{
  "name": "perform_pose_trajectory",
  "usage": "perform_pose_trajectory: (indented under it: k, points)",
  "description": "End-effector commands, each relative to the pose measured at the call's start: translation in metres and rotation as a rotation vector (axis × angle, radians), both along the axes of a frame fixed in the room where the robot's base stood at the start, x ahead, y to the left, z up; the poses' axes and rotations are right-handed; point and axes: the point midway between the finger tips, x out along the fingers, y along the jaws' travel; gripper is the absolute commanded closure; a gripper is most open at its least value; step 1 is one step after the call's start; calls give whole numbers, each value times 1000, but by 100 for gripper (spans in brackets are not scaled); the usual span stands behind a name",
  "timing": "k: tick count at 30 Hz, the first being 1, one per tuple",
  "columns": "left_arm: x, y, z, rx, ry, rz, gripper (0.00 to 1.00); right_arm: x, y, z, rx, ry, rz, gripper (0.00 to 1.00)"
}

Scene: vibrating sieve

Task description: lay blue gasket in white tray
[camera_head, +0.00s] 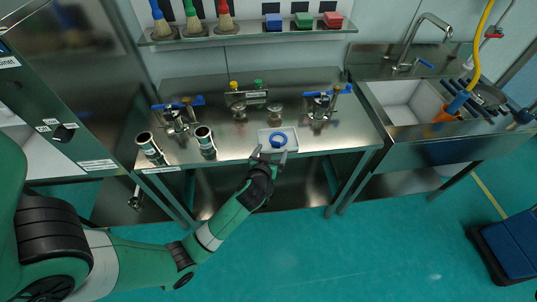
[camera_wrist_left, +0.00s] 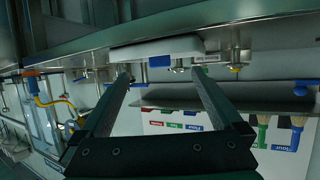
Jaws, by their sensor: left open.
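The white tray (camera_head: 293,135) is near the front edge of the steel table. The blue gasket (camera_head: 278,141), a ring, lies in the tray. In the left wrist view, which is upside down, the tray (camera_wrist_left: 150,48) shows edge-on with a blue piece (camera_wrist_left: 159,61) beyond its rim, seemingly the gasket. My left gripper (camera_head: 270,154) is at the table's front edge, just in front of the tray. Its fingers (camera_wrist_left: 160,73) are spread apart with nothing between them. I cannot tell whether a finger touches the tray. My right gripper is not in view.
Two metal cylinders (camera_head: 205,141) stand left of the tray. Clamp fixtures with blue handles (camera_head: 321,104) stand behind on both sides. A shelf (camera_head: 250,32) with brushes and coloured blocks is on the wall. A sink (camera_head: 405,103) is at the right.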

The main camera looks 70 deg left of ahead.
Motion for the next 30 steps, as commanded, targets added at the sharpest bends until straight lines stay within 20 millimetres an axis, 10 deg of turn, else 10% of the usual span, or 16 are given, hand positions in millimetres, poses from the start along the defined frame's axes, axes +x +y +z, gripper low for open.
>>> perform_pose_trajectory:
  k: [7, 23, 26, 30]
  points:
    - [-26, -35, 21, 0, 1, -3, 0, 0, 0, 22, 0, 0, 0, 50]
    - [-20, -42, 33, 6, -25, -19, 0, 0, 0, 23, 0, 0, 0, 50]
    - [14, -54, 76, 18, -112, -91, 0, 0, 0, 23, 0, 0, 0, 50]
    - [79, -99, 199, 74, -337, -290, 0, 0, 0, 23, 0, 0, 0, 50]
